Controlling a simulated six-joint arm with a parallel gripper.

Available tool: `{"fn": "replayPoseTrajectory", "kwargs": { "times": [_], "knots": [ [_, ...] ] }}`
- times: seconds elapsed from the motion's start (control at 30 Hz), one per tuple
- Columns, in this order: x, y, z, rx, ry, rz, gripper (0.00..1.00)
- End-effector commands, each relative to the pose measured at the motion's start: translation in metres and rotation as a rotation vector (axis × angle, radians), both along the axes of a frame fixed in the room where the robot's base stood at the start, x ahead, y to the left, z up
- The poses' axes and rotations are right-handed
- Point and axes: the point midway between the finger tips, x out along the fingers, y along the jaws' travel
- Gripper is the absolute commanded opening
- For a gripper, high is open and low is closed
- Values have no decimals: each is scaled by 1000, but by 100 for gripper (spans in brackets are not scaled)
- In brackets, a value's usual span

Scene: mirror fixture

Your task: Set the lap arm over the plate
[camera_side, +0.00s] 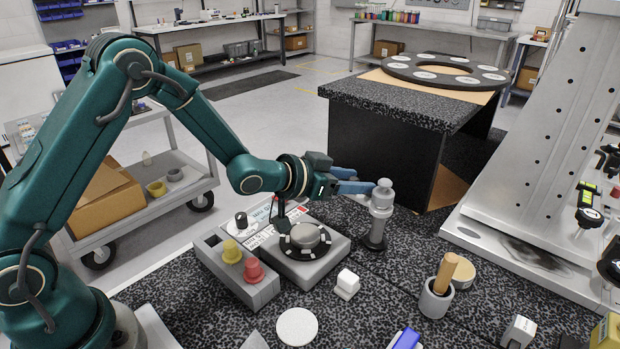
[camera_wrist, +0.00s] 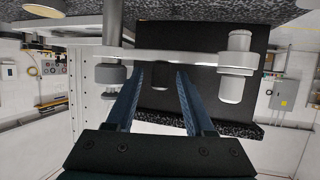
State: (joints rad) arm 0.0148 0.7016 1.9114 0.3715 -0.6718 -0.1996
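The lap plate (camera_side: 305,238) is a round dark disc with pale marks on its rim, on top of a grey box-shaped machine (camera_side: 300,268). The lap arm is a pale grey bar (camera_wrist: 180,57) in the wrist view, with a post (camera_wrist: 112,25) at its left and a silver cylinder (camera_wrist: 238,70) at its right end. In the side view its post (camera_side: 377,225) stands right of the plate, so the arm is beside the plate. My gripper (camera_side: 360,186) is at the arm. Its blue fingers (camera_wrist: 160,80) are apart, with a dark peg between them and no clear contact.
Yellow (camera_side: 232,252) and red (camera_side: 253,270) knobs sit on the control box left of the plate. A white cube (camera_side: 347,284), a white disc (camera_side: 297,327) and a cup with a wooden pestle (camera_side: 437,298) stand in front. A large metal angle block (camera_side: 545,150) rises at right.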

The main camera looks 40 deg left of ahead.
Motion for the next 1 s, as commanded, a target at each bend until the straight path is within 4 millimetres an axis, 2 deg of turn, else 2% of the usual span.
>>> {"fn": "replayPoseTrajectory", "kwargs": {
  "times": [0.03, 0.1, 0.13, 1.0],
  "knots": [
    [0, 0, 0, 0, 0, 0, 32],
    [0, 0, 0, 0, 0, 0, 6],
    [0, 0, 0, 0, 0, 0, 0],
    [0, 0, 0, 1, 0, 1, 0]
  ]
}}
